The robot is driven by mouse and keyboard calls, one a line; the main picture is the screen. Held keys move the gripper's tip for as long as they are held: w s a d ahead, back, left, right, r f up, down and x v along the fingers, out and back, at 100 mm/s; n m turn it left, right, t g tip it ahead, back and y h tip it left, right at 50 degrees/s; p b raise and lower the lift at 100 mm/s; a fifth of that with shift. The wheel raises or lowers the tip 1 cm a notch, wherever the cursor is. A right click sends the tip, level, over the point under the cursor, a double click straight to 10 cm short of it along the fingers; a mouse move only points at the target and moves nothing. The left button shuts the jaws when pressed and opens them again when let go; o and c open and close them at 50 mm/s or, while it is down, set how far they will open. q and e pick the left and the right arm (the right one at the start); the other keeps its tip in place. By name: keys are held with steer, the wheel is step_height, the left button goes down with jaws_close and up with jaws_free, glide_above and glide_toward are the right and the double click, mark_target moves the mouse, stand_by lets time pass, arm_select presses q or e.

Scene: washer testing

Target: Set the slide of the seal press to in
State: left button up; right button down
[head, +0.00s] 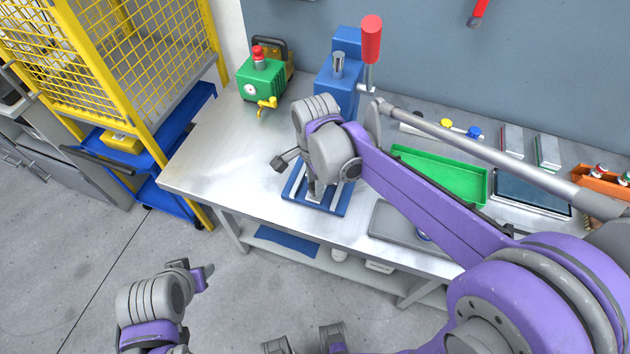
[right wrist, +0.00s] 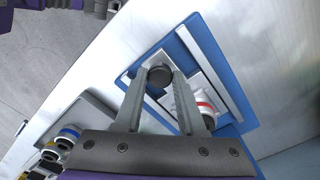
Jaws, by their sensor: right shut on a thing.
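The seal press (head: 338,80) is blue and stands at the back of the bench, with a red-handled lever (head: 371,42). Its blue base (head: 335,207) with pale rails reaches toward the bench's front edge. My right gripper (head: 316,192) points down over the front of this base. In the right wrist view, its two fingers (right wrist: 160,85) are shut on the slide's dark round knob (right wrist: 160,74). A white part with a red ring (right wrist: 204,106) sits behind the knob, partly hidden by a finger. My left gripper (head: 203,277) is low at the left, away from the bench; its jaws are unclear.
A green box with a yellow handle (head: 262,80) stands left of the press. A green tray (head: 440,178) and a grey tray (head: 385,222) lie to the right. A yellow cage (head: 110,60) stands at the left. The bench top (head: 215,150) left of the base is clear.

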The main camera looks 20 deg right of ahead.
steer(key=shift+w+d, duration=0.1)
stand_by(0.8)
steer(key=shift+w+d, duration=0.45)
steer(key=shift+w, duration=0.2)
steer(key=shift+w+d, duration=0.4)
steer(key=shift+w, duration=0.25)
steer(key=shift+r, duration=0.1)
steer(key=c, duration=0.5)
jaws_free()
steer(key=shift+w, duration=0.1)
step_height(320, 180, up, 11)
steer(key=shift+p, duration=0.3)
